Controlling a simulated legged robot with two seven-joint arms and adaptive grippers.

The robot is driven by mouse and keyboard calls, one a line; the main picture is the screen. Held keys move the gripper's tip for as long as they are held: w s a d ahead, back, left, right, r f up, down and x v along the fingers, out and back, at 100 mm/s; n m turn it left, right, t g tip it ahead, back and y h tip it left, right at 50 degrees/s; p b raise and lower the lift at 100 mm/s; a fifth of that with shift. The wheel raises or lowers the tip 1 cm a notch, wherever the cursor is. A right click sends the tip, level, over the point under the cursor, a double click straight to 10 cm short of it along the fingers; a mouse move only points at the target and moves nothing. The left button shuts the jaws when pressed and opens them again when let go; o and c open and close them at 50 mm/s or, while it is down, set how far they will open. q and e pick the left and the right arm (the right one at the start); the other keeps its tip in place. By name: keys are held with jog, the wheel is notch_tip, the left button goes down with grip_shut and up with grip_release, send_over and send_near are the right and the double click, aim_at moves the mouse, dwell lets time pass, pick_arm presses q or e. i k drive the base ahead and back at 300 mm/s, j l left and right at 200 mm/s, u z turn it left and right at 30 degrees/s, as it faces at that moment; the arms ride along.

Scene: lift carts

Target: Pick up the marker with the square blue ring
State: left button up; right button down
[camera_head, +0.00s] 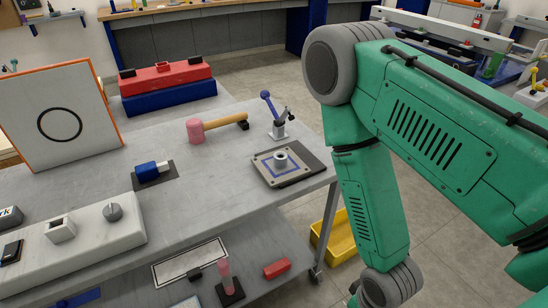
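On the grey cart top (222,145), near its right edge, lies a light square plate (295,177) with a square blue ring drawn on it. A short grey hollow cylinder (281,160) stands in the middle of the blue ring. The plate rests partly over a dark flat pad (313,161). My green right arm comes in from the right and bends down beside the cart, to the right of the plate and apart from it. Its gripper is below the picture's edge. My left arm and gripper do not show.
A yellow bin (341,240) is on the floor.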

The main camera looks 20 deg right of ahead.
aim_at(282, 166)
jog(key=j+z, duration=0.1)
jog(key=z, duration=0.55)
jog(key=i, duration=0.05)
